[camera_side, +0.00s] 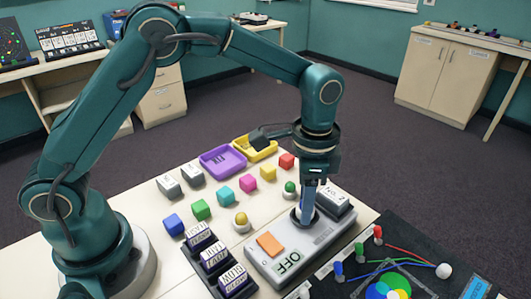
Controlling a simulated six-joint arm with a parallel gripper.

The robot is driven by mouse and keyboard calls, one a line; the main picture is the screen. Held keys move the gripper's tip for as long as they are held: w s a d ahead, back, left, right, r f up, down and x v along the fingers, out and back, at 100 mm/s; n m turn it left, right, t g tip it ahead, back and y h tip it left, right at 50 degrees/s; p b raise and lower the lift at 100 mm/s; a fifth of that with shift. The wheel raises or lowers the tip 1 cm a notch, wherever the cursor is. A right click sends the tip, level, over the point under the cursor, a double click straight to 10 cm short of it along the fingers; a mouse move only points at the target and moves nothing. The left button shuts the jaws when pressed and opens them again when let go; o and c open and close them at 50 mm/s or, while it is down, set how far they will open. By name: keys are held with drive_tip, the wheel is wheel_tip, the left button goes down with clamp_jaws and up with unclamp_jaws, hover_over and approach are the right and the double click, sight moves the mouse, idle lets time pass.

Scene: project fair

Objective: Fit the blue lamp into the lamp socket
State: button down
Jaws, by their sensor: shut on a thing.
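My gripper (312,184) points straight down over a long grey box (268,253) near the front of the white table. It is shut on the blue lamp (307,205), which hangs upright below the fingers. The lamp's lower end is at the dark round lamp socket (293,217) on the box top. I cannot tell whether it is seated in it or just above. The fingers hide part of the lamp.
A block marked No. 2 (336,203) stands close right of my gripper. A green ball (290,187) on a base, a yellow ball (241,219) and several coloured cubes stand behind the box. A dark wired board (420,268) lies right.

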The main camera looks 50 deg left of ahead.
drive_tip(key=shift+f, duration=0.25)
unclamp_jaws()
drive_tip(key=shift+r, duration=0.15)
drive_tip(key=shift+r, duration=3.4)
drive_tip(key=shift+a, duration=0.1)
